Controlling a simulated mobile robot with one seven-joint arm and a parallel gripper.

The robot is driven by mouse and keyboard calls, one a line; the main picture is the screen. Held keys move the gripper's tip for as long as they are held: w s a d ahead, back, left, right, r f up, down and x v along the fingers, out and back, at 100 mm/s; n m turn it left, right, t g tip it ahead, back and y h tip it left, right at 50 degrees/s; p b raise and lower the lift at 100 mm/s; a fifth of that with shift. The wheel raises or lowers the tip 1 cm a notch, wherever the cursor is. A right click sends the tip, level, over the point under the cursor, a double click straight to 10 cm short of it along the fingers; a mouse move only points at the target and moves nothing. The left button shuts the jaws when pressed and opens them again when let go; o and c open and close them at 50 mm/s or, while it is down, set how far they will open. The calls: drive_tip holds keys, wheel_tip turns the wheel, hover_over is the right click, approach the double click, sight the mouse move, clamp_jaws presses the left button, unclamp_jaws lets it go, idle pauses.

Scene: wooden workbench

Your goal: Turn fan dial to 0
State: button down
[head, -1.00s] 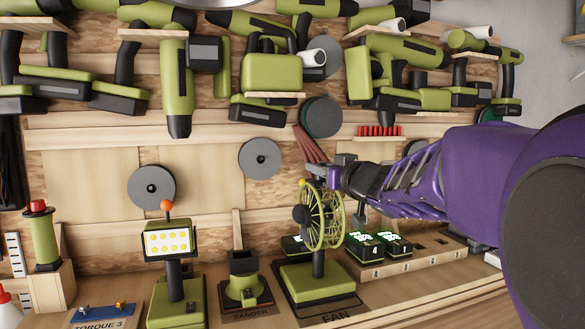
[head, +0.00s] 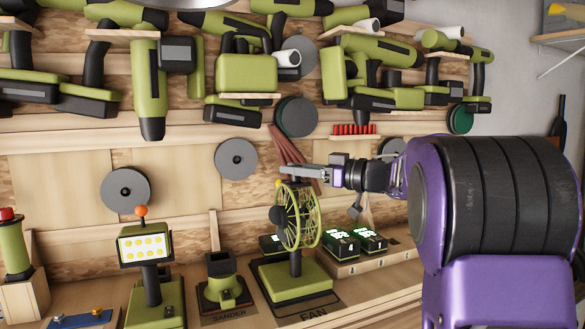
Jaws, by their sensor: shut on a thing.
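The fan (head: 291,215) stands upright on its green base on the bench, above the FAN label. It has a yellow-green wire cage and a dark hub. A small yellow-orange tip shows at the upper left of the cage. My gripper (head: 287,171) reaches in from the right, its fingers lying across the top of the fan. It is shut on what seems to be the fan dial, which the fingers mostly hide. The dial's markings and setting cannot be read.
A lamp (head: 145,247) and the sander stand (head: 222,282) are left of the fan. Charging batteries (head: 341,246) sit close to its right. Dark red strips (head: 285,148) hang just behind my gripper. Green power tools fill the shelves above.

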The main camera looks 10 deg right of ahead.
drive_tip(key=n+g+y, duration=0.1)
drive_tip(key=n+g, duration=0.1)
drive_tip(key=n+g+y, duration=0.1)
drive_tip(key=g, duration=0.1)
drive_tip(key=shift+w+f+n+g+y, duration=0.1)
drive_tip(key=shift+n+g+y, duration=0.8)
drive_tip(key=shift+n+g, duration=1.2)
drive_tip(key=shift+g, duration=1.2)
drive_tip(key=c, duration=0.7)
unclamp_jaws()
drive_tip(key=shift+a, duration=0.1)
